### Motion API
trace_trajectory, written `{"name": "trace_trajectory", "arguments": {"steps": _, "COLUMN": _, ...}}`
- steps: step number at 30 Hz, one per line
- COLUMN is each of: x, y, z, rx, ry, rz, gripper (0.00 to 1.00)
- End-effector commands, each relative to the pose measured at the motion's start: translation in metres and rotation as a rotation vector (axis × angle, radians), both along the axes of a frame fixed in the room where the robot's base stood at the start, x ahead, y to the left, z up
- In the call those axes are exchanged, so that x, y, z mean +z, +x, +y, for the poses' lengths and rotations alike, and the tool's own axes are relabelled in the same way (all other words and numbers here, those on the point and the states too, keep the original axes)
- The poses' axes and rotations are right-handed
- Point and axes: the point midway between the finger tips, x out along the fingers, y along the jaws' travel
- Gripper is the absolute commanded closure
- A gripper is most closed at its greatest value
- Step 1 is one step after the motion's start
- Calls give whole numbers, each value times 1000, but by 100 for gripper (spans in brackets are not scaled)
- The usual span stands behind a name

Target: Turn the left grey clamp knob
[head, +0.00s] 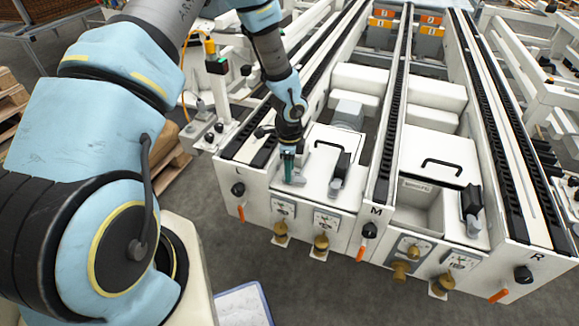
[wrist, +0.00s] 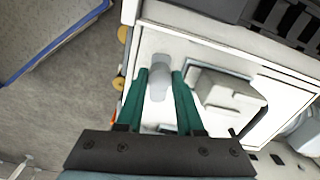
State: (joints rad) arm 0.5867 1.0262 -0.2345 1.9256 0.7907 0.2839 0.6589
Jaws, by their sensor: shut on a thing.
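The left grey clamp knob (wrist: 158,85) stands on the white top of the left bay and shows between my fingers in the wrist view. Its base (head: 297,181) shows in the head view just below the fingertips. My gripper (head: 288,170) points down with its green fingers shut on this knob, one finger on each side; the fingers (wrist: 159,73) also show in the wrist view. In the head view the fingers hide most of the knob.
A black upright clamp with a grey foot (head: 335,187) stands close right of my gripper. A white lid with a black handle (head: 326,146) lies behind. Black rails (head: 388,130) divide the bays. Orange-tipped levers (head: 361,252) and brass knobs (head: 321,243) stick out in front.

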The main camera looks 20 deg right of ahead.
Motion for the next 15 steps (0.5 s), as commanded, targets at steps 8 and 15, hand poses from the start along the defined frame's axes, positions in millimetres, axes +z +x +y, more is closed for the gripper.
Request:
{"name": "trace_trajectory", "arguments": {"steps": 8, "x": 2, "y": 0, "z": -2, "rx": -142, "ry": -4, "rz": -1, "gripper": 100}}
{"name": "trace_trajectory", "arguments": {"steps": 15, "x": 1, "y": 0, "z": -2, "rx": -191, "ry": -4, "rz": -1, "gripper": 100}}
